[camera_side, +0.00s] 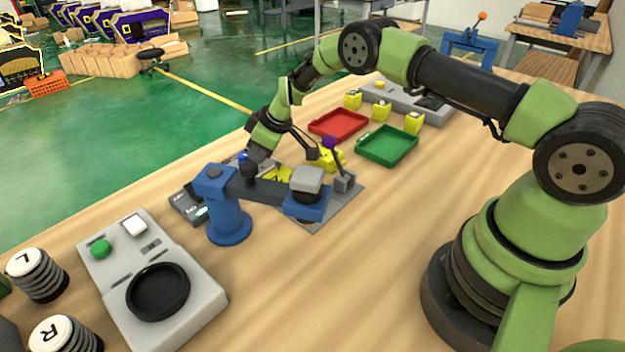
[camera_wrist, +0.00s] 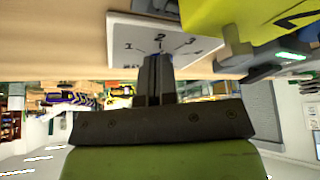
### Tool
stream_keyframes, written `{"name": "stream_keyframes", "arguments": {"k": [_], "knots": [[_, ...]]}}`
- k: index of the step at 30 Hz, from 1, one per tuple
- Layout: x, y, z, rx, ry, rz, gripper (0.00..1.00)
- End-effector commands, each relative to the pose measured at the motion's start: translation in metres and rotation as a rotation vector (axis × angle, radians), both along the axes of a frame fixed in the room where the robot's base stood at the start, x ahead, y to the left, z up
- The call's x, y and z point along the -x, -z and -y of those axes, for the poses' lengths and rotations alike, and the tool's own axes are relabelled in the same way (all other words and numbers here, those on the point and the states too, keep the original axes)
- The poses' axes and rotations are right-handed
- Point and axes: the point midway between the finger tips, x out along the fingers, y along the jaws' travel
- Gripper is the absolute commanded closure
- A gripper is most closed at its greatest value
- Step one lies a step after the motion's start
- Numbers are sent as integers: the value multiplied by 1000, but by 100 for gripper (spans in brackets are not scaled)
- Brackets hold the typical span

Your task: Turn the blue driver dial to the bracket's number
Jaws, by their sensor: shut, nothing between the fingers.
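My gripper (camera_wrist: 158,78) is shut with its fingertips together at a pale plate (camera_wrist: 200,42) marked 1, 2 and 3 in the wrist view. The fingertips sit just below the 2 and hide most of what is between them and the plate. A small bit of the blue driver dial (camera_side: 242,156) shows beside my gripper (camera_side: 248,172) in the side view. A yellow piece with a black mark (camera_side: 279,175), likely the bracket, lies right of the gripper. It also shows large in the wrist view (camera_wrist: 240,22); its number cannot be read.
A blue press-like post with an arm (camera_side: 228,215) stands in front of my gripper. A purple-knobbed lever (camera_side: 330,144) is to its right. Red (camera_side: 338,123) and green (camera_side: 388,144) trays lie behind. A grey button panel (camera_side: 150,280) is at front left.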

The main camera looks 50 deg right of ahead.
Motion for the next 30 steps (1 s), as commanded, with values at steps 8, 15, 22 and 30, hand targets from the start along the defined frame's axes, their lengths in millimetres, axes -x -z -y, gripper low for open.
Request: {"name": "stream_keyframes", "arguments": {"k": [8, 15, 22, 30], "knots": [[0, 1, 0, 0, 0, 0, 100], [0, 2, -1, 0, -1, -1, 100], [-2, 2, 2, 0, 0, 0, 100], [-3, 3, 6, 3, 0, -1, 100]]}}
